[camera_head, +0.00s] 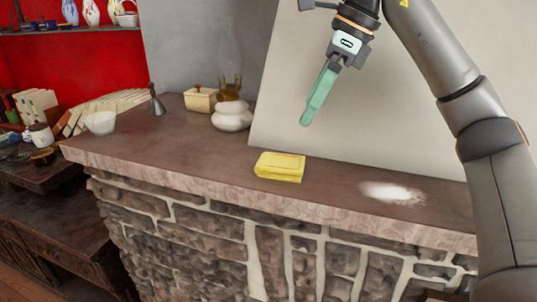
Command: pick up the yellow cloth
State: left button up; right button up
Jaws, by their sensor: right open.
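The folded yellow cloth (279,167) lies on the brown stone ledge (215,165), close to its front edge. My right gripper (305,122) hangs above the ledge, up and to the right of the cloth, clear of it and empty. Its green fingers point down and overlap in this view, so the gap between them is hidden. My left gripper is not in view.
A white powdery patch (392,192) lies on the ledge to the right of the cloth. A pale wall (285,110) rises behind.

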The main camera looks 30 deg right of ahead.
jog(key=b, duration=0.1)
send_over(283, 161)
jog(key=s+d, duration=0.2)
jog(key=f, duration=0.6)
jog(key=shift+w+d, duration=0.1)
jog(key=shift+w, duration=0.1)
jog(key=shift+x, duration=3)
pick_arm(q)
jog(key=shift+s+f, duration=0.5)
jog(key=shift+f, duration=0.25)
pick_arm(e)
jog(key=shift+s, duration=0.2)
jog(key=shift+c, duration=0.2)
jog(key=c, duration=1.2)
